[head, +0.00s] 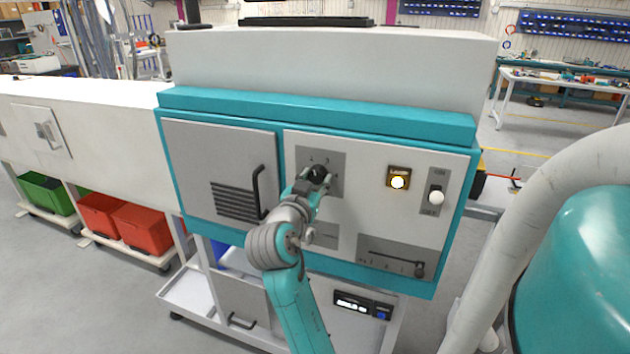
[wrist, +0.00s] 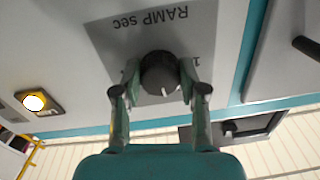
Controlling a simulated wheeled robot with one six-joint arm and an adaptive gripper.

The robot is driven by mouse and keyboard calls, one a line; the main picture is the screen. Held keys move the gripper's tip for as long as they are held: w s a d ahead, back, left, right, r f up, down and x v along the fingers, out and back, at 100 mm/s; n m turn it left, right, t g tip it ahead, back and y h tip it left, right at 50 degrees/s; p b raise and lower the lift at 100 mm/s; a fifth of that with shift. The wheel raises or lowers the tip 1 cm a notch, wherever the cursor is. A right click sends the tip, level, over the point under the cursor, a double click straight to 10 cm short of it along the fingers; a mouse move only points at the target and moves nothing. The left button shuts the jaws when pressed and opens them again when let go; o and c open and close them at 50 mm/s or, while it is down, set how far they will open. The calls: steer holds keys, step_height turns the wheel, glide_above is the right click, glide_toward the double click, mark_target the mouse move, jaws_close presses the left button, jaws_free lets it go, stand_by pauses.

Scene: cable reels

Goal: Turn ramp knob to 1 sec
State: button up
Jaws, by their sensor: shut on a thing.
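The dark round ramp knob (wrist: 160,73) sits on a grey plate (wrist: 112,32) with "RAMP sec" printed upside down in the wrist view. A short white mark on the knob points to the bottom of that picture. A "1" shows on the plate to the knob's right, so the mark does not point at it. My gripper (wrist: 160,88) has one finger on each side of the knob and is shut on it. In the head view, my gripper (head: 314,184) reaches the knob (head: 319,171) on the machine's front panel, hiding part of the plate.
Right of the knob are a lit yellow lamp (head: 398,179), a white-tipped toggle switch (head: 436,197) and a slider (head: 419,269) below. A door with a black handle (head: 260,190) is to the left. A large pale hose (head: 520,220) curves at the right.

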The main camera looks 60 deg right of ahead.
steer(key=shift+n, duration=0.3)
steer(key=n, duration=0.3)
steer(key=shift+n, duration=0.3)
steer(key=n, duration=0.4)
steer(key=shift+s, duration=0.1)
steer(key=n, duration=0.4)
steer(key=shift+r+n+g, duration=0.15)
steer(key=shift+n+g, duration=0.15)
steer(key=shift+n, duration=1.8)
steer(key=o, duration=1.1)
steer(key=shift+o, duration=0.2)
